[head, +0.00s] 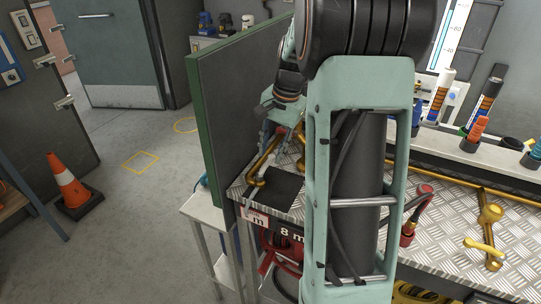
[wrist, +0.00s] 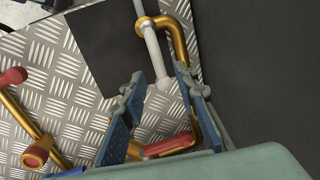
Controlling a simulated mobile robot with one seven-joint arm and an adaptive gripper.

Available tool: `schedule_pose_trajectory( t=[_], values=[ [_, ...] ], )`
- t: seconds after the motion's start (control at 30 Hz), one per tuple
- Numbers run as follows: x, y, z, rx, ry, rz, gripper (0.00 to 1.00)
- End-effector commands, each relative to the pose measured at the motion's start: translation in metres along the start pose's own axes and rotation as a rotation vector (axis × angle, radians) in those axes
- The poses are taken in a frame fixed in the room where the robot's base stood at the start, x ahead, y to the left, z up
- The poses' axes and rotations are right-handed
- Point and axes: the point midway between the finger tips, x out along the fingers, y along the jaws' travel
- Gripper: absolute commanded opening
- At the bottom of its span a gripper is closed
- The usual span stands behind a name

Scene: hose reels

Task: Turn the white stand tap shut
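In the wrist view a white bar (wrist: 152,48) runs down beside a bent brass pipe (wrist: 178,38); I take these as the white stand tap. The bar's lower end lies between my fingertips in the picture; I cannot tell whether they touch it. My gripper (wrist: 157,79) is open, its two blue-padded fingers apart, with nothing clamped. A red lever (wrist: 168,145) shows lower down between the fingers. In the head view my gripper (head: 266,136) hangs above the bench's left end, close to the brass pipe (head: 258,180); my arm hides part of the bench.
A dark board with green edging (head: 208,130) stands at the bench's left end. Another brass tap with a red end (wrist: 36,152) lies left in the wrist view. A red-handled tap (head: 409,235) and a yellow-handled tap (head: 490,245) stand further right on the tread-plate bench (head: 450,240).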

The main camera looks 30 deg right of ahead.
Motion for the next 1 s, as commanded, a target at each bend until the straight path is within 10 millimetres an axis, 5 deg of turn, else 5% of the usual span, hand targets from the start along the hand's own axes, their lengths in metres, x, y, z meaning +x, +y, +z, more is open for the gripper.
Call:
schedule_pose_trajectory(
  t=[0.47, 0.73, 1.0],
  values=[
    [0.018, 0.000, 0.000, 0.000, 0.000, 0.000, 0.28],
    [0.018, 0.000, 0.000, 0.000, 0.001, -0.001, 0.00],
    [0.018, 0.000, -0.001, 0.001, 0.003, -0.001, 0.00]
  ],
)
